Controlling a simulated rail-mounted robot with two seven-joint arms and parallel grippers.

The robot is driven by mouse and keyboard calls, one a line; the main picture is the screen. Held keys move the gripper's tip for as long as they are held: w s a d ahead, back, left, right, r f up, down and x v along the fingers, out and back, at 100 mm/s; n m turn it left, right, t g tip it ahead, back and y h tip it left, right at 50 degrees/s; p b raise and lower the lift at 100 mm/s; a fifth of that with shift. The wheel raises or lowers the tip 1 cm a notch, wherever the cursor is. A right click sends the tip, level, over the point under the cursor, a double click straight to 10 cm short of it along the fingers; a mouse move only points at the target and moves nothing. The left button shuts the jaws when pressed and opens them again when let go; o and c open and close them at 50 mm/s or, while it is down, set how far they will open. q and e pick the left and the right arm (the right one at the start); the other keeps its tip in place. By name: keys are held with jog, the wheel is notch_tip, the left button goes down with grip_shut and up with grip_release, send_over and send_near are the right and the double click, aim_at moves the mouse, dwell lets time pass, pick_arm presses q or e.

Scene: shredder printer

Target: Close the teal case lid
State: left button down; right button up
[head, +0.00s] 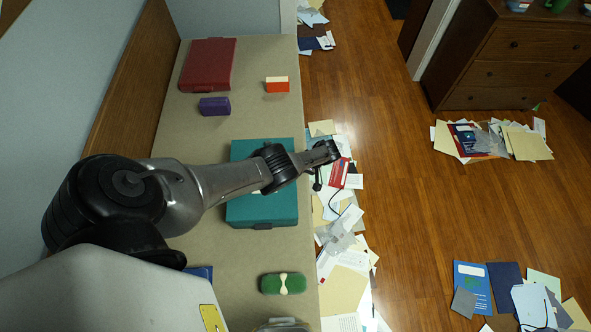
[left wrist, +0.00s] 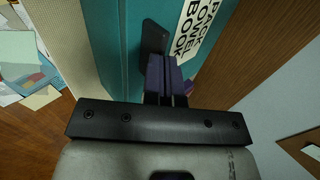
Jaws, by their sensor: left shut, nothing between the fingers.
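The teal case (head: 262,212) lies on the long table, with a dark latch or handle on its near edge. My left arm crosses over its middle and hides part of it. My left gripper (head: 326,153) is beyond the case's right edge in the head view, shut and empty. In the left wrist view its fingers (left wrist: 158,62) are against or just in front of the teal surface (left wrist: 105,45), next to a white printed label (left wrist: 193,28). I cannot tell how far the lid is raised, or whether the fingers touch it. My right gripper is not in view.
A red case (head: 208,64), an orange and white box (head: 277,85) and a purple box (head: 214,106) stand farther back on the table. A green case (head: 283,284) lies nearer. A wall panel borders the left. Papers (head: 345,280) litter the floor beside the table.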

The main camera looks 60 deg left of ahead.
pick_arm(q)
notch_tip(320, 180, up, 4)
jog(key=p, duration=0.4)
jog(key=w+d+r+b, duration=0.3)
jog(key=w+d+b, duration=0.1)
jog(key=w, duration=0.4)
jog(key=shift+w+b, duration=0.3)
jog(key=shift+b, duration=0.25)
